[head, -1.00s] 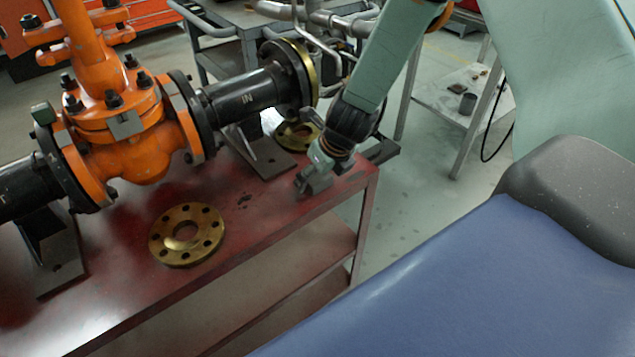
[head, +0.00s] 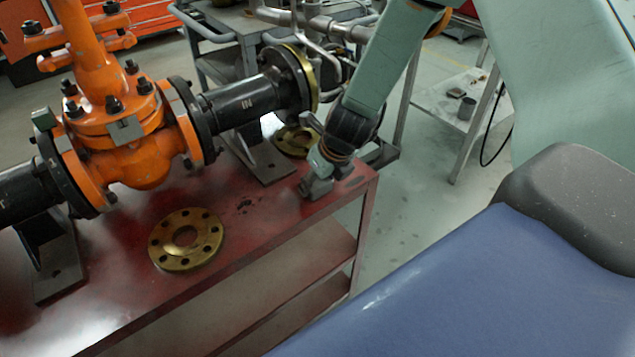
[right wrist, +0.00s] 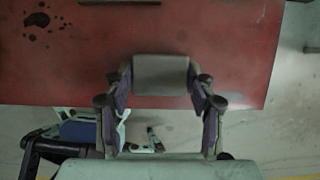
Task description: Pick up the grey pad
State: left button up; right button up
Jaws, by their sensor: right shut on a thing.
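The grey pad (right wrist: 160,75) is a plain grey block between the fingertips of my right gripper in the right wrist view. Both fingers of the right gripper (right wrist: 160,82) press on its left and right ends. In the head view, the right gripper (head: 316,186) is at the right end of the red table, near its front corner. The pad is hard to tell from the fingers there. I cannot tell whether there is a gap between the pad and the table. My left gripper is not in view.
The red table (head: 250,225) carries an orange gate valve (head: 130,130) with black pipes. A brass flange (head: 186,240) lies flat in front of the valve. Another brass ring (head: 292,140) lies behind the gripper. Floor is open beyond the table's right edge.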

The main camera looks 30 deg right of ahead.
aim_at(319, 183)
notch_tip(319, 183, up, 10)
jog(key=p, duration=0.8)
jog(key=o, duration=0.6)
jog(key=c, duration=0.4)
jog(key=shift+o, duration=0.2)
jog(key=shift+s, duration=0.1)
jog(key=shift+f+p, duration=0.1)
jog(key=shift+p, duration=0.25)
